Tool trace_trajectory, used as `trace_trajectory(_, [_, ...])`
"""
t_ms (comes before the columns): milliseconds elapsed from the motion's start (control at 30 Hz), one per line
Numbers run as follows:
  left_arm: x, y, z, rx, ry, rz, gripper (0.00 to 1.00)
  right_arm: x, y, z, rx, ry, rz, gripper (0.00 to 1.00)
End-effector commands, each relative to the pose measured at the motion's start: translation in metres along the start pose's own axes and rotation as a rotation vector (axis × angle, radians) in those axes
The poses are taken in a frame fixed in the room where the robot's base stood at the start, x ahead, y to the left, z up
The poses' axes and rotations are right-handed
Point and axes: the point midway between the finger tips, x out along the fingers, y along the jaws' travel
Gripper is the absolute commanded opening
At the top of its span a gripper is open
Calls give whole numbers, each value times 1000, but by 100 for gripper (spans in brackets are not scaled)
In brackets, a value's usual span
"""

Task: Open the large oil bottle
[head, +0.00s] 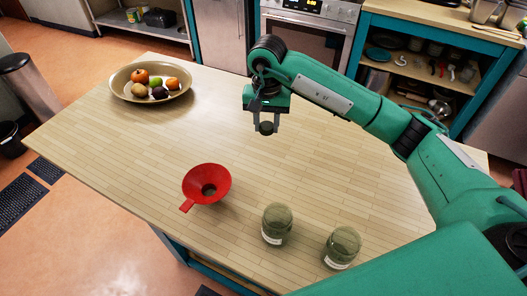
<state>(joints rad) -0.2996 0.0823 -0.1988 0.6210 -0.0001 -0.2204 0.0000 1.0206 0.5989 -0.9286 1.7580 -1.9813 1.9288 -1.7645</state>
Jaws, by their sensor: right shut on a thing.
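My right gripper (267,123) hangs over the middle of the wooden table, fingers pointing down. It is shut on a small dark round thing (266,128) that looks like a cap. No large oil bottle can be made out for certain. Two greenish glass containers with pale labels, a left one (277,222) and a right one (342,246), stand upright at the table's near edge, apart from the gripper. I cannot tell whether either is an oil bottle. My left gripper is not in view.
A red funnel (207,184) lies on the table (330,165) left of the glass containers. A bowl (124,92) of fruit stands at the far left. The table's middle is mostly clear. An oven (305,38) and shelves stand behind it.

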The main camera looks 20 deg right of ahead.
Motion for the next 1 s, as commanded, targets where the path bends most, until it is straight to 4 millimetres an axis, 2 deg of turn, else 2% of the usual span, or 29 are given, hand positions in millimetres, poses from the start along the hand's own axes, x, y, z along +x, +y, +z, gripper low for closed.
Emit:
trace_trajectory(33, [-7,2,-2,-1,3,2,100,11,0,1,0,-6,3,6])
trace_trajectory(200, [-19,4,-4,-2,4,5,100,52,0,2,0,-6,2,6])
trace_trajectory(400, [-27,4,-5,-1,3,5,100,87,0,1,-1,-2,0,6])
trace_trajectory(633, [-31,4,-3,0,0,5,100,104,0,1,0,-1,0,6])
trace_trajectory(833, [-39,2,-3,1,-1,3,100,130,0,1,0,-2,1,6])
trace_trajectory(1000, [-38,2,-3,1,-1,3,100,133,0,0,-1,1,0,6])
